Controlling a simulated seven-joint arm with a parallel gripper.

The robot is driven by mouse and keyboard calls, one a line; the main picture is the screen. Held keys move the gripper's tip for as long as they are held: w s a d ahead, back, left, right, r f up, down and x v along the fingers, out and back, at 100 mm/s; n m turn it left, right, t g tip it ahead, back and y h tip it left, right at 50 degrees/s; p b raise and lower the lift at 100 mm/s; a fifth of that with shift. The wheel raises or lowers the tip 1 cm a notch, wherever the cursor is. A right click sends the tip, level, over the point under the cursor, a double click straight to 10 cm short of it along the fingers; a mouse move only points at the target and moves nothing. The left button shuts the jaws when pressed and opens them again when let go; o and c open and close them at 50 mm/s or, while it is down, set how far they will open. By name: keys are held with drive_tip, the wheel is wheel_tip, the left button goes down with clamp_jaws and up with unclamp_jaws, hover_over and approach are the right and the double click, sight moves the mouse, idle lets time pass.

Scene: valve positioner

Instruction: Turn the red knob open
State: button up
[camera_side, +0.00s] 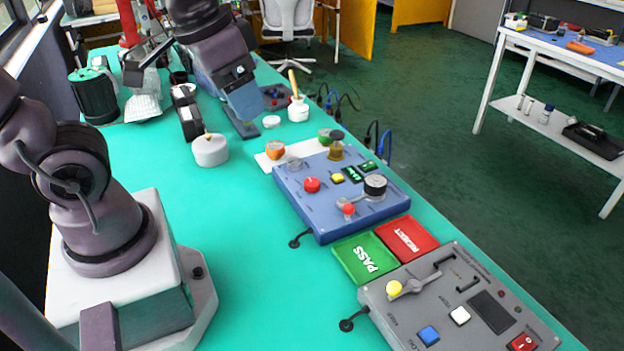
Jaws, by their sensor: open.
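A blue control box (327,218) sits on the green table right of centre. On it, a small red knob (348,209) is at the outer end of a short grey lever beside a black round dial (375,184). A separate red round button (311,185) is on the box's left part. My gripper (243,126) is at the top centre, pointing down, well behind and left of the box and apart from the red knob. It is open; its fingertips are small and hard to make out. I see nothing held in it.
A grey panel (440,310) with a yellow-knobbed lever, a green PASS pad (364,257) and a red REJECT pad (407,238) lie in front of the box. A white round container (210,151) and a jar (298,109) stand near my gripper. The table left of the box is clear.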

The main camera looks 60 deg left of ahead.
drive_tip(key=w+a+f+g, duration=0.3)
drive_tip(key=w+f, duration=0.2)
drive_tip(key=w, duration=0.1)
drive_tip(key=m, duration=0.7)
approach(312, 182)
drive_tip(key=shift+g, duration=0.3)
drive_tip(key=f, duration=0.9)
drive_tip(key=shift+w+a+f, duration=0.15)
drive_tip(key=shift+w+f, duration=0.05)
drive_tip(key=shift+w, duration=0.05)
drive_tip(key=c, duration=0.9)
